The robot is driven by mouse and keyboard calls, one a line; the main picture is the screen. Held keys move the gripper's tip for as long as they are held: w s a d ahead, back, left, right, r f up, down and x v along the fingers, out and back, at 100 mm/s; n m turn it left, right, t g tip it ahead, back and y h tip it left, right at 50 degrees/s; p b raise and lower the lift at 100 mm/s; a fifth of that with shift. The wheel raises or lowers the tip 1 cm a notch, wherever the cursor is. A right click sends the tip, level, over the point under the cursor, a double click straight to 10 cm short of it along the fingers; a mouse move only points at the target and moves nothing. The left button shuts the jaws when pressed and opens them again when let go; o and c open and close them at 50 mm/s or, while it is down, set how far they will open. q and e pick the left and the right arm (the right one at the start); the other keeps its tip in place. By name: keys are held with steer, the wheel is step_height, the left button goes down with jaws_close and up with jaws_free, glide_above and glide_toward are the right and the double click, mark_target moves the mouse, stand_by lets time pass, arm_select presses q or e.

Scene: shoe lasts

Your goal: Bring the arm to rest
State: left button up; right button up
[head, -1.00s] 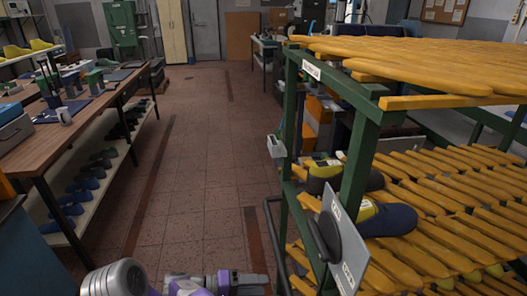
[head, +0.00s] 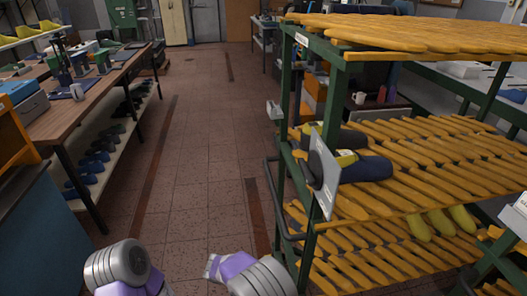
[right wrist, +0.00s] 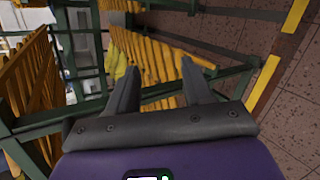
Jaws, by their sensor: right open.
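My right gripper (right wrist: 157,82) shows in the right wrist view with its two dark fingers spread apart and nothing between them. Beyond the fingers are yellow slats and green frame bars, seen at a slant. In the head view, parts of my two arms in purple and silver show at the bottom edge, one left of centre and one near the middle. Neither gripper shows in the head view, and my left gripper is out of sight.
A green rack (head: 305,37) with yellow slatted shelves (head: 440,150) stands close on the right. A wooden workbench (head: 95,97) stands left. The tiled floor (head: 205,150) between is clear.

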steer(key=s+d+f+g+y+p, duration=0.2)
steer(key=s+d+f+g+y, duration=0.2)
steer(key=s+f+y, duration=0.6)
steer(key=s+d+m+t+y+p, duration=0.1)
steer(key=s+m+t+y+p, duration=0.1)
steer(key=s+m+t+y, duration=0.2)
steer(key=s+m+y, duration=0.1)
steer(key=s+m, duration=0.1)
steer(key=shift+s+f+m+t+y, duration=0.2)
steer(key=shift+f+m+t+y, duration=0.2)
steer(key=shift+c, duration=0.5)
stand_by(0.5)
steer(key=shift+d, duration=0.1)
